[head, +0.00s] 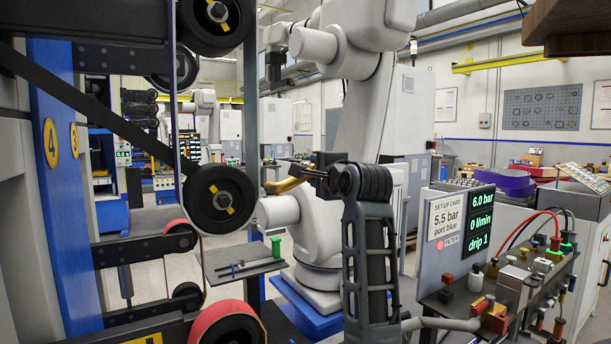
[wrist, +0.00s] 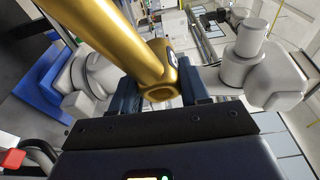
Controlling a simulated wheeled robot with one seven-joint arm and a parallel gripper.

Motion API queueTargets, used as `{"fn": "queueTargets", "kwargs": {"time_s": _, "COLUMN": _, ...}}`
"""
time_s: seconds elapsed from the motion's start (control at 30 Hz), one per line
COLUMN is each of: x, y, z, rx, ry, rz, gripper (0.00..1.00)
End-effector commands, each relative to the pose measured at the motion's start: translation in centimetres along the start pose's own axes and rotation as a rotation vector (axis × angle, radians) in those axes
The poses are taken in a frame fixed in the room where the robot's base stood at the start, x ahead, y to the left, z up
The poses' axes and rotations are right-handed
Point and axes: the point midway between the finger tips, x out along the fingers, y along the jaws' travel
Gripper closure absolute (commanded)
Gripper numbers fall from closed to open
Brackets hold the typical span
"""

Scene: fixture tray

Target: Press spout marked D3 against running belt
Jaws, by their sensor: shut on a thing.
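My gripper (head: 312,178) is shut on a gold-coloured metal spout (head: 284,185). In the wrist view the spout (wrist: 115,45) runs from a collar between the dark blue fingers (wrist: 160,92) up and left out of the picture. A small dark mark shows on the collar; I cannot read D3. In the head view the spout's free end points left, towards the black wheel (head: 222,198) of the belt machine. The thin belt (head: 175,90) runs down beside this wheel. A narrow gap seems to separate spout and wheel; depth is hard to judge. I cannot tell whether the belt moves.
Red-rimmed wheels (head: 228,325) are lower left. A panel with a green display (head: 481,220) and a fitting bench with hoses stand at right. A white robot arm (head: 318,240) stands behind.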

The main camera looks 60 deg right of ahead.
Motion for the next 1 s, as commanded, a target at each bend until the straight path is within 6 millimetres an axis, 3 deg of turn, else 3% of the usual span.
{"fn": "queueTargets", "kwargs": {"time_s": 0.6, "x": -0.5, "y": -0.1, "z": 2.5, "rx": 0.001, "ry": -0.001, "rz": -0.003, "gripper": 1.0}}
{"fn": "queueTargets", "kwargs": {"time_s": 1.0, "x": -0.5, "y": -0.1, "z": 2.5, "rx": 0.001, "ry": 0.0, "rz": -0.003, "gripper": 1.0}}
